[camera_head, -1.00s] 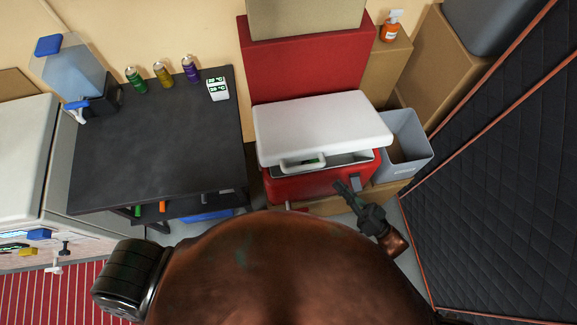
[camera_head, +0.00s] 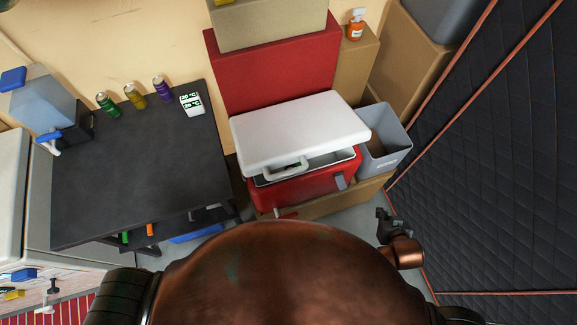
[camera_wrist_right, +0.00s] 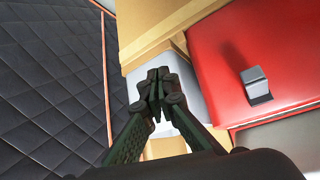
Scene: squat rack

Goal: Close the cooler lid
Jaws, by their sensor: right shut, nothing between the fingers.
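The cooler has a red body (camera_head: 305,190) with a grey latch (camera_head: 341,181) on its front. Its white lid (camera_head: 300,130) is partly open; a dark gap and the pale inner rim show below its front edge, near the white handle (camera_head: 288,170). My right gripper (camera_head: 381,212) is shut and empty, to the right of and in front of the cooler, apart from it. In the right wrist view the gripper (camera_wrist_right: 155,88) has its fingers together, with the red body (camera_wrist_right: 225,55) and latch (camera_wrist_right: 257,85) to its right. My left gripper is not in view.
A grey bin (camera_head: 388,150) stands right of the cooler, with cardboard boxes (camera_head: 405,65) behind. A black quilted wall (camera_head: 500,170) bounds the right side. A dark table (camera_head: 140,165) with several cans stands left. Some floor is free around my right gripper.

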